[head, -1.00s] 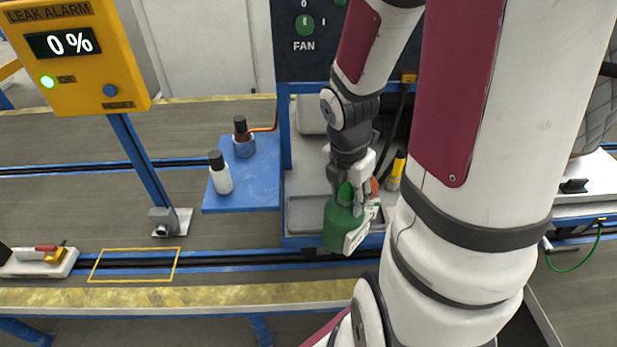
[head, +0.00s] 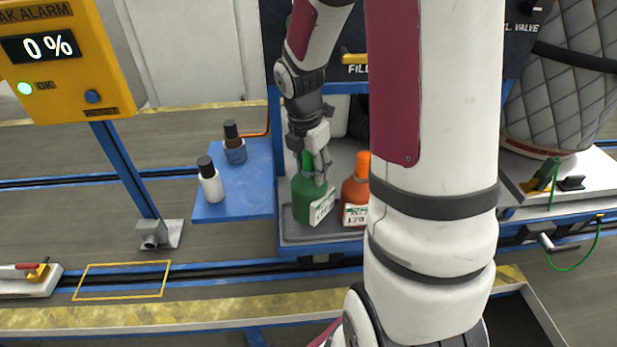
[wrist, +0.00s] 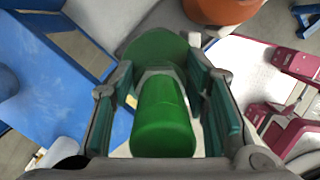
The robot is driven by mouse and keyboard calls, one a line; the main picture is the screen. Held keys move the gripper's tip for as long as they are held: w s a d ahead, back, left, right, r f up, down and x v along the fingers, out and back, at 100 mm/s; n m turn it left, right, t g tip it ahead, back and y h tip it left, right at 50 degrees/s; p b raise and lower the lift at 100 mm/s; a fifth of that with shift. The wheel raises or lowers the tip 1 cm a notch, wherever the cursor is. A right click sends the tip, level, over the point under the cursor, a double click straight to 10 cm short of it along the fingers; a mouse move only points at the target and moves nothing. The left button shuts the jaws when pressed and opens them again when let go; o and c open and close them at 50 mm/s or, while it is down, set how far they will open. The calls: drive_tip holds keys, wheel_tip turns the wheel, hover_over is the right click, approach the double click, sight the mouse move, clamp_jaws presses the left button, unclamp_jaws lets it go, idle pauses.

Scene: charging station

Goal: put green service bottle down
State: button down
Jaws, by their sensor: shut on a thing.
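The green service bottle (head: 308,204) is upright at the left end of the grey tray (head: 292,237), with a white label facing front right. My gripper (head: 316,167) is shut on its neck from above. In the wrist view the green cap (wrist: 163,118) sits between the two fingers and the bottle's shoulder (wrist: 157,52) shows beyond. The bottle's base appears at the tray floor; I cannot tell whether it touches. An orange bottle (head: 354,190) with a white label stands just right of it, partly hidden by my arm.
The yellow leak alarm box (head: 65,60) stands at left. A yellow outlined rectangle (head: 122,280) is empty.

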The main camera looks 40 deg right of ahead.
drive_tip(key=shift+w+f, duration=0.1)
drive_tip(key=shift+w, duration=0.3)
drive_tip(key=shift+f, duration=1.8)
drive_tip(key=c, duration=0.9)
unclamp_jaws()
